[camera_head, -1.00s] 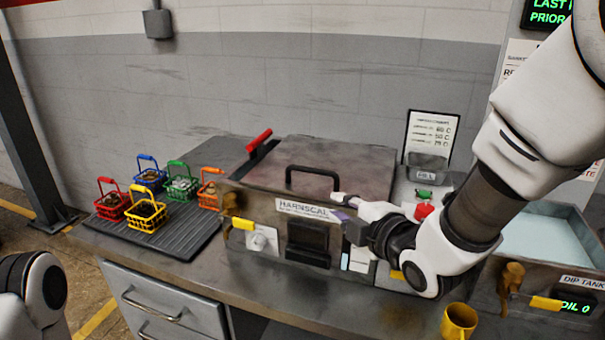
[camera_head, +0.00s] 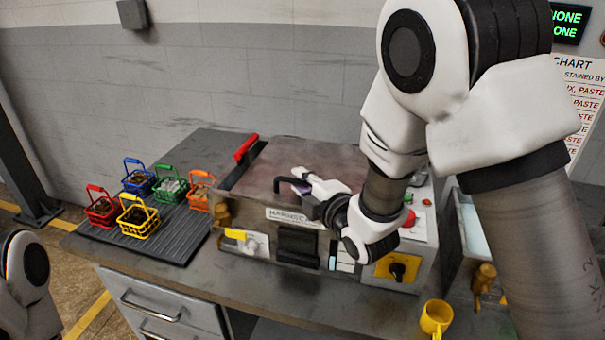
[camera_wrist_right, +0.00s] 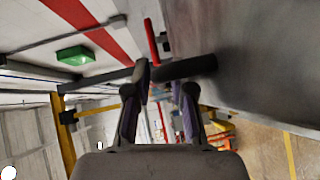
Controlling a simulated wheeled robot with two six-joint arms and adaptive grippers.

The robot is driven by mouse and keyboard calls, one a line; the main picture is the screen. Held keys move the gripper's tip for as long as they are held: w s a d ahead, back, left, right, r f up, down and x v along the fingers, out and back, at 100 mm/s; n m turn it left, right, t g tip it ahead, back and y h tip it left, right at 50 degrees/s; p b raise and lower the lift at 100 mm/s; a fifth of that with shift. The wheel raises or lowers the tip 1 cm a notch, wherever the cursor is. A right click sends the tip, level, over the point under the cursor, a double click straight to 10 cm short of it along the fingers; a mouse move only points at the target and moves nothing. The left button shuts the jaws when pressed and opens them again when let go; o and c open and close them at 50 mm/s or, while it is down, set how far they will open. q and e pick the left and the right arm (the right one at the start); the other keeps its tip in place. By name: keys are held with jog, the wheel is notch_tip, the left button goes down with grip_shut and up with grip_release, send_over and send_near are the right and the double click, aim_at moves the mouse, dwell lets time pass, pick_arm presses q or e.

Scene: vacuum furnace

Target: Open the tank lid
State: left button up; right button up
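The tank (camera_head: 262,228), a metal box with a label on its front, stands on the bench in the head view. Its flat brownish-grey lid (camera_head: 335,155) is down. A black bar handle (camera_head: 280,182) stands on the lid near its front edge, partly hidden by my right gripper. My right gripper (camera_head: 299,181) is at this handle. In the right wrist view its fingers (camera_wrist_right: 163,88) are apart, and the dark handle (camera_wrist_right: 190,68) crosses at the fingertips. Whether they touch it is unclear. My left gripper is out of view; only part of my left arm shows at the lower left.
A red lever (camera_head: 246,147) sticks up at the tank's back left. Several coloured baskets stand on a black ribbed tray (camera_head: 180,240) at left. A yellow mug (camera_head: 435,318) is at the bench's front right. A second tank (camera_head: 470,225) stands at right, partly behind my right arm.

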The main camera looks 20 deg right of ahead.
grip_shut()
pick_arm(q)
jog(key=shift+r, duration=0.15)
pick_arm(e)
jog(key=shift+w+r, duration=0.1)
